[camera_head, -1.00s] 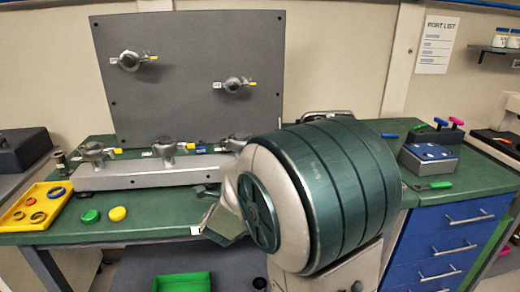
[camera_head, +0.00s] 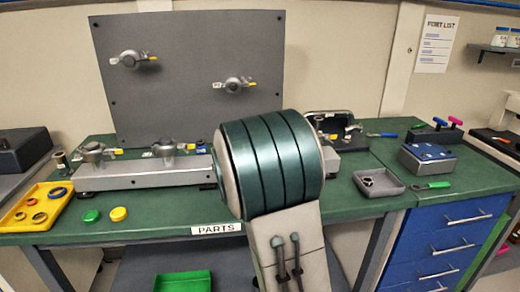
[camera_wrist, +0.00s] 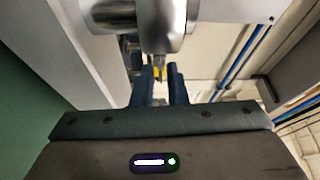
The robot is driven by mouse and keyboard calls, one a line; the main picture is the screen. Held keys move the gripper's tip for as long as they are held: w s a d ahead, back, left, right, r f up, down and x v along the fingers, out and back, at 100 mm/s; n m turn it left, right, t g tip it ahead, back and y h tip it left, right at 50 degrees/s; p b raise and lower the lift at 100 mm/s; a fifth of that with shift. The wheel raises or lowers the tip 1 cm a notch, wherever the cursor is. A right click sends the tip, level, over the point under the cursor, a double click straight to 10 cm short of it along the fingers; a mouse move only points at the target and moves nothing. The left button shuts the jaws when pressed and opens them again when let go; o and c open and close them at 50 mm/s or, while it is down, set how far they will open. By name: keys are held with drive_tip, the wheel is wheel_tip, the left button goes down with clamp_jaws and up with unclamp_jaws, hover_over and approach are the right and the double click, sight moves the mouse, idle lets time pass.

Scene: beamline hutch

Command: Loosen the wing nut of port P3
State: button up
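In the head view, two ports with silver fittings and yellow-tipped parts sit on the grey upright panel: an upper left one (camera_head: 130,60) and a lower right one (camera_head: 234,84). More ports stand on the grey rail on the bench, a left one (camera_head: 93,150) and a middle one (camera_head: 165,148). Their labels are too small to read, so I cannot tell which is P3. My gripper (camera_wrist: 160,72) shows in the wrist view with its two dark fingers apart. A rounded silver fitting (camera_wrist: 162,28) with a yellow tip lies just beyond them; contact is unclear. My arm hides the gripper in the head view.
A yellow tray (camera_head: 32,218) with rings stands at the bench's left. A green cap (camera_head: 91,216) and a yellow cap (camera_head: 119,214) lie beside it. A small grey tray (camera_head: 378,191) and a blue-topped box (camera_head: 428,156) stand at right. The rail's right part is hidden behind my arm.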

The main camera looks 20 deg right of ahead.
clamp_jaws()
drive_tip(key=shift+f+b, duration=0.15)
drive_tip(key=shift+b, duration=0.3)
drive_tip(key=n+t+b, duration=0.1)
drive_tip(key=n+b, duration=0.2)
drive_tip(key=b, duration=0.1)
drive_tip(key=n+t+b, duration=0.2)
drive_tip(key=n+b, duration=0.2)
drive_tip(key=b, duration=0.1)
drive_tip(key=n+t+b, duration=0.1)
drive_tip(key=n+b, duration=0.2)
drive_tip(key=b, duration=0.1)
drive_tip(key=shift+s+d+f+n+t+y, duration=0.1)
drive_tip(key=shift+d+f+n+t+y, duration=0.05)
drive_tip(key=shift+f+n+t+y, duration=0.2)
drive_tip(key=shift+r+b, duration=0.15)
drive_tip(key=shift+b, duration=0.15)
